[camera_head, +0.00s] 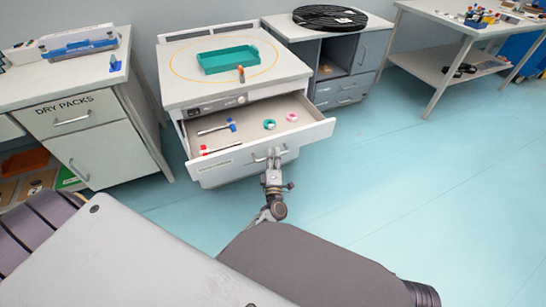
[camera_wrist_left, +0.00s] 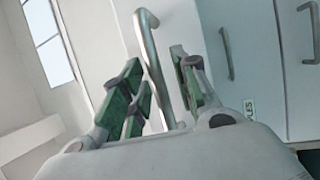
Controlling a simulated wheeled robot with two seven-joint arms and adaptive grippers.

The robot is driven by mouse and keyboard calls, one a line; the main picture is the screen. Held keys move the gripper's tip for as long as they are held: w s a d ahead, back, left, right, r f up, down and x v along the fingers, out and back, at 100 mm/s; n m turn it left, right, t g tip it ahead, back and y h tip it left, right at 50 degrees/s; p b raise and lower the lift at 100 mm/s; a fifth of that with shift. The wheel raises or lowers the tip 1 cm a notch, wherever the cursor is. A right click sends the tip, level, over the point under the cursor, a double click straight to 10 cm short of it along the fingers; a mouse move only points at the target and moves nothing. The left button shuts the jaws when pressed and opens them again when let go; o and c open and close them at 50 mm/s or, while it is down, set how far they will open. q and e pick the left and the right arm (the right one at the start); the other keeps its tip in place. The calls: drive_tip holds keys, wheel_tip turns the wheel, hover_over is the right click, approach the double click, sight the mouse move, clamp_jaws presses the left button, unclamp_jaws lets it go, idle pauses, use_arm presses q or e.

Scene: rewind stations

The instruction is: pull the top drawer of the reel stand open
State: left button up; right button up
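The white stand (camera_head: 176,88), which I take for the reel stand, is at the centre of the head view. Its top drawer (camera_head: 318,131) is pulled well out and its inside shows. My left gripper (camera_head: 274,163) is at the bar handle on the drawer front. In the left wrist view the handle (camera_wrist_left: 152,50) runs between the green-padded fingers (camera_wrist_left: 160,85). The fingers stand apart with a gap on each side of the bar, so the gripper looks open around it. My right gripper is not in view.
The drawer holds a blue-handled tool (camera_head: 232,125), a teal ring (camera_head: 269,124) and a pink ring (camera_head: 292,117). A teal tray (camera_head: 228,60) is on top. A grey cabinet (camera_head: 368,55) with a black reel (camera_head: 330,18) stands right; the DRY PACKS cabinet (camera_head: 105,150) stands left. The right floor is clear.

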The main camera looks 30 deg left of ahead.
use_arm(q)
drive_tip(key=v, duration=0.8)
drive_tip(key=shift+d+f, duration=0.25)
idle(0.5)
drive_tip(key=shift+s, duration=0.15)
idle(0.3)
drive_tip(key=x, duration=0.7)
drive_tip(key=shift+w+a+r, duration=0.2)
drive_tip(key=shift+w+r, duration=0.1)
drive_tip(key=shift+r, duration=0.05)
drive_tip(key=shift+s+a, duration=0.1)
drive_tip(key=shift+a, duration=0.05)
idle(0.4)
